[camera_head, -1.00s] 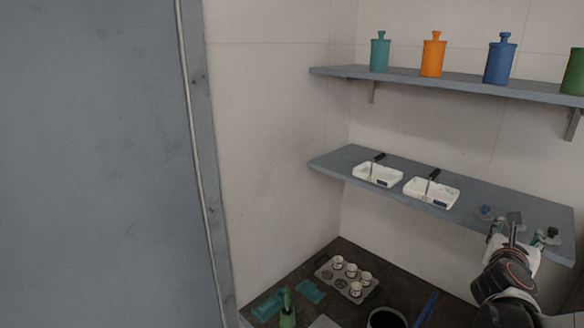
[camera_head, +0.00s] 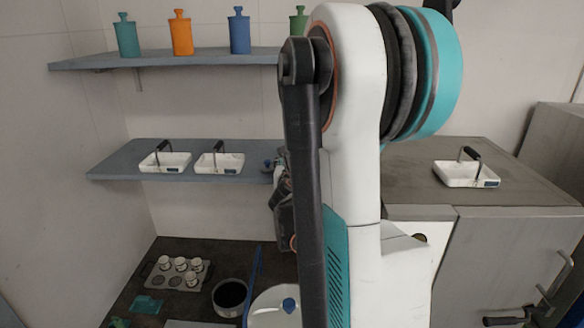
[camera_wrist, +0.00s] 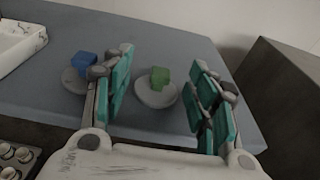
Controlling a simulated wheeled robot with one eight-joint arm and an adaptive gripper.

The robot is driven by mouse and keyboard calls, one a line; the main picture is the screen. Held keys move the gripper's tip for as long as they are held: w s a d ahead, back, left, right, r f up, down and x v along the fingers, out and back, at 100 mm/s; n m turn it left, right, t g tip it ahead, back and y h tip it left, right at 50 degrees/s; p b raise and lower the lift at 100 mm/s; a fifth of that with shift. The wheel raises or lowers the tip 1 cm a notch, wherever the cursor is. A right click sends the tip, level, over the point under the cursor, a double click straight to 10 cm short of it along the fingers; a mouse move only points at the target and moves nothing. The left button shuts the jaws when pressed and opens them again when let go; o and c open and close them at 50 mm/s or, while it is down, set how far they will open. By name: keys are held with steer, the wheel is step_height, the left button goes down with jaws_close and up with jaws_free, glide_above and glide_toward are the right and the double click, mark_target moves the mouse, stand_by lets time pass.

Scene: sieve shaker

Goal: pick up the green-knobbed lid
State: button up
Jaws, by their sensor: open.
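The green-knobbed lid (camera_wrist: 156,96) is a pale round disc with a green block-shaped knob. It lies on the grey lower shelf (camera_wrist: 175,38) in the wrist view. My gripper (camera_wrist: 163,70) is open, with its teal-padded fingers on either side of the lid in that picture. I see no contact with the lid. A blue-knobbed lid (camera_wrist: 73,80) lies to the left, partly behind the left finger. In the head view my arm hides the green-knobbed lid and most of the gripper.
White trays with dark handles (camera_head: 166,163) stand on the lower shelf. Coloured canisters (camera_head: 181,36) line the upper shelf (camera_head: 160,61). A grey cabinet (camera_head: 500,250) is at right.

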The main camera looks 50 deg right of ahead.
steer(key=shift+x, duration=0.95)
steer(key=c, duration=0.6)
steer(key=shift+r, duration=0.15)
